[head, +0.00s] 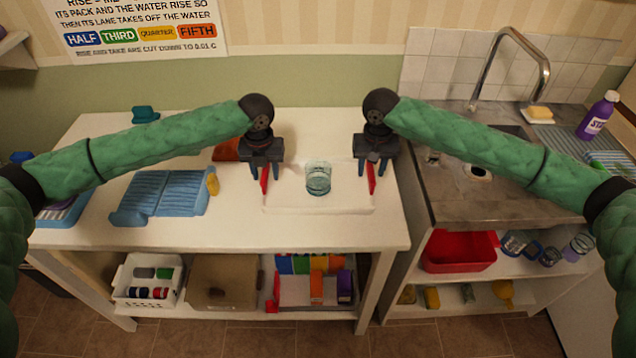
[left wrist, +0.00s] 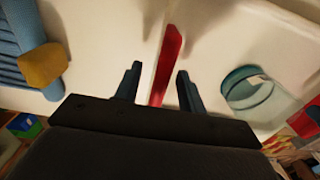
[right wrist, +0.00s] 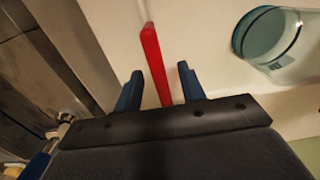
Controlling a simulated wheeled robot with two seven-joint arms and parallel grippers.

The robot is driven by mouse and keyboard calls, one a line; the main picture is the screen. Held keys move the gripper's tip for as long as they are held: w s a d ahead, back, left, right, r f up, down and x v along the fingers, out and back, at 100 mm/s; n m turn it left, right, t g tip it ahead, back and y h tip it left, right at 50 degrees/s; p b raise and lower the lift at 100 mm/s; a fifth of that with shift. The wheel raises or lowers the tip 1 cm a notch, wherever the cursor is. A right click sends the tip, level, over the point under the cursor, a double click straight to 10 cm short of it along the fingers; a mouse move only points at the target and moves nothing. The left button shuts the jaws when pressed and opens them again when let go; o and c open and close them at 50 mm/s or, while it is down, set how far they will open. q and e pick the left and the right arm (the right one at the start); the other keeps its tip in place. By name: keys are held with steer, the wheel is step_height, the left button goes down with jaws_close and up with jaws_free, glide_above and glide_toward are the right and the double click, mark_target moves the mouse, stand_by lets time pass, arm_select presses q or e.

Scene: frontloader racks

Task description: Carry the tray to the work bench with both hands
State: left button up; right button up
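A white tray (head: 290,201) with red handles at its left and right ends is on the white work bench (head: 160,237). A clear bluish glass (head: 318,178) stands on the tray. My left gripper (head: 265,174) is at the left end; its open fingers are on either side of the left red handle (left wrist: 167,62), with gaps showing in the left wrist view. My right gripper (head: 373,172) is at the right end; its open fingers are on either side of the right red handle (right wrist: 154,62), also with gaps. Whether the fingertips touch anything below is unclear.
A blue drying rack (head: 165,193) and a yellow sponge (head: 212,184) lie left of the tray. A sink counter with a tap (head: 546,75) is at the right. Shelves below hold a white basket (head: 148,292) and a red tub (head: 460,262).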

arm_select(q)
steer(key=shift+f, duration=0.65)
arm_select(e)
steer(key=shift+f, duration=0.65)
arm_select(q)
steer(key=shift+c, duration=0.4)
arm_select(e)
steer(key=shift+c, duration=0.4)
arm_select(q)
jaws_close()
arm_select(e)
jaws_close()
arm_select(q)
steer(key=shift+r, duration=0.1)
